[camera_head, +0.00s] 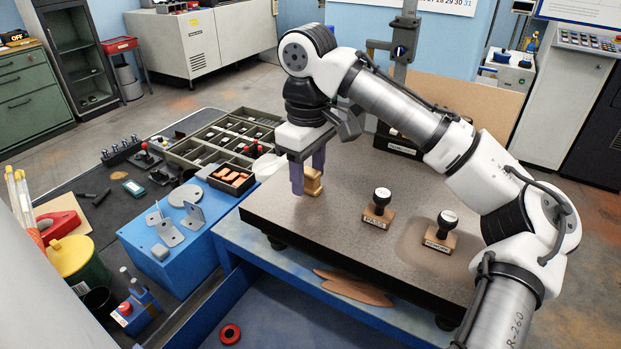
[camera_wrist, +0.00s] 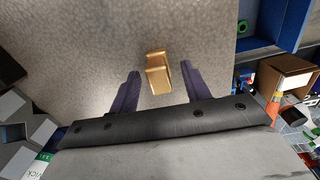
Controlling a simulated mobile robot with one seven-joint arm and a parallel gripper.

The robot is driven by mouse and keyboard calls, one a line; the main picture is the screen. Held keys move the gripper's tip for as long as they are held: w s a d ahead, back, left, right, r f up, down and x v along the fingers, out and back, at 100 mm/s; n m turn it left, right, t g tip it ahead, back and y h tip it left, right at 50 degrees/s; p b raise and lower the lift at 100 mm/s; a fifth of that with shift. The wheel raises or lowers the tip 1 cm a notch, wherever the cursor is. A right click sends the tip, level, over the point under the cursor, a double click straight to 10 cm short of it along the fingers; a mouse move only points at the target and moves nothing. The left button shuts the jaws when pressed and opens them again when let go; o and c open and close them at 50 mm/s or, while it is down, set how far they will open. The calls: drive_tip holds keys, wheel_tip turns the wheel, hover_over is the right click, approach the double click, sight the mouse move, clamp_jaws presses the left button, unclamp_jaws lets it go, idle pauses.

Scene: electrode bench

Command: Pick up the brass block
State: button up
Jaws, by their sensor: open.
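The brass block (camera_head: 313,181) stands on the speckled surface plate (camera_head: 345,225), near its left side. It is gold-coloured with a stepped shape. My gripper (camera_head: 308,176) is low over the plate at the block, its purple fingers pointing down. One finger partly hides the block in the head view. In the wrist view the block (camera_wrist: 157,72) lies between the lines of the two open fingers (camera_wrist: 160,82), with a gap on each side. I cannot tell how far down the block the fingertips reach.
A blue box (camera_head: 170,250) with metal brackets stands left of the plate. A sectioned parts tray (camera_head: 205,145) lies behind it.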

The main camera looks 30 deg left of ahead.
clamp_jaws()
idle(0.4)
